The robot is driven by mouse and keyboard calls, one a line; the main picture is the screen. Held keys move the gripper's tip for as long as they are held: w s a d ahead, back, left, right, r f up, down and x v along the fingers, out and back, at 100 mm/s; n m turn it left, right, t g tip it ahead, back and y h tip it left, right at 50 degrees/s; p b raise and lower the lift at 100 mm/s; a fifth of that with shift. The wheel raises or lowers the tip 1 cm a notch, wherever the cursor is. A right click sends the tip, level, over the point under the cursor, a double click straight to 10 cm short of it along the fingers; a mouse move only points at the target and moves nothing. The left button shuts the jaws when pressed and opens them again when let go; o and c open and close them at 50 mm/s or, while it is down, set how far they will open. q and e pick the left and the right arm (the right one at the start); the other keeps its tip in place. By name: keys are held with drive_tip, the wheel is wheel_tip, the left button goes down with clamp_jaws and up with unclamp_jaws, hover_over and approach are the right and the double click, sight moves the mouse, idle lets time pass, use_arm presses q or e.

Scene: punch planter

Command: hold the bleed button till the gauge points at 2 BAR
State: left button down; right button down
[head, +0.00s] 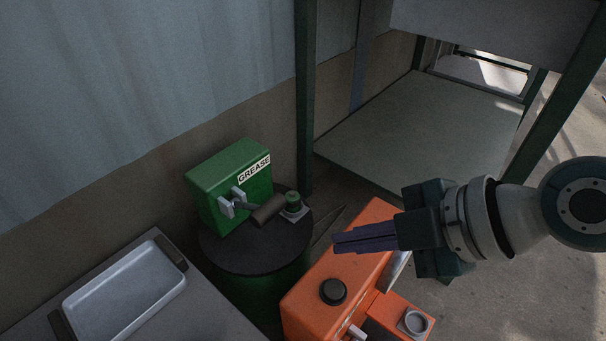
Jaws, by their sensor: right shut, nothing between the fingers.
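An orange machine (312,301) stands at the lower middle. A round black knob or button (333,291) sits on its top; I cannot read any label that names it the bleed button. My right gripper (337,242) is shut and empty, its fingers pointing left above the far part of the orange machine, apart from the black button. A pale panel shows partly behind the right gripper on the machine's side; I cannot tell whether it is the gauge. No needle or 2 BAR mark is readable. My left gripper is out of view.
A green box marked GREASE (229,180), with a lever, stands on a dark drum (263,262) left of the machine. A metal tray (125,296) lies on a grey bench at lower left. A small round cup (415,322) sits on the machine's lower ledge. A green post (305,100) rises behind.

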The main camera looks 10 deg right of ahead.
sight(343, 291)
wheel_tip(343, 291, down, 8)
drive_tip(key=b, duration=0.7)
drive_tip(key=shift+f, duration=0.15)
drive_tip(key=shift+f+b, duration=0.2)
drive_tip(key=shift+b, duration=0.15)
drive_tip(key=shift+r, duration=0.1)
idle(0.7)
idle(0.5)
drive_tip(key=shift+f+b, duration=0.4)
drive_tip(key=shift+f, duration=0.1)
